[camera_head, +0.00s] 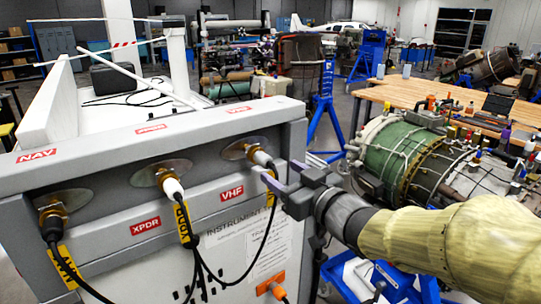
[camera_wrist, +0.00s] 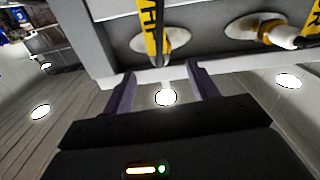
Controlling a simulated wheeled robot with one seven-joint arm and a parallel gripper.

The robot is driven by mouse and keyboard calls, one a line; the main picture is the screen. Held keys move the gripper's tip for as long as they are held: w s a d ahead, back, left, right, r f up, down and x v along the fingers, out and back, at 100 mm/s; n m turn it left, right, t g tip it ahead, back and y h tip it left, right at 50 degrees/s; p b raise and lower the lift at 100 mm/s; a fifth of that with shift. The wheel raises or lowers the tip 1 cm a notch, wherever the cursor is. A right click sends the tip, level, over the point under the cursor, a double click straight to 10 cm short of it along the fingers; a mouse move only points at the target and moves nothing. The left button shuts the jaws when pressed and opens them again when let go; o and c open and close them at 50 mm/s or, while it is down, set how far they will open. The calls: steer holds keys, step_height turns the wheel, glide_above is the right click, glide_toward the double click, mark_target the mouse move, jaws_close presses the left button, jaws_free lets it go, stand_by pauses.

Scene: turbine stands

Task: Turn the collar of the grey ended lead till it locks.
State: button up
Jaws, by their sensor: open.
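Three leads are on the sloping front of the grey instrument cabinet. The left lead (camera_head: 53,226) has a dark grey or black end at a brass-coloured collar (camera_head: 50,203). The middle lead (camera_head: 173,188) has a white end, and the right lead (camera_head: 262,158) a pale one. My gripper (camera_head: 277,178) is open and empty, just in front of and below the right lead. In the wrist view my gripper (camera_wrist: 160,80) shows two spread fingers with nothing between them. A pale lead end (camera_wrist: 176,38) lies beyond the fingers. I cannot tell whether any collar is locked.
The cabinet (camera_head: 110,150) carries red labels, and yellow-tagged cables hang down its front. An orange plug (camera_head: 277,289) sits low on it. A green engine (camera_head: 400,155) on a blue stand and a wooden bench (camera_head: 440,97) stand to the right.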

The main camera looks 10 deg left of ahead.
mark_target(269, 163)
steer(key=p+x, duration=0.2)
steer(key=x, duration=0.6)
steer(key=shift+w+a, duration=0.1)
steer(key=shift+w, duration=0.05)
steer(key=c, duration=1)
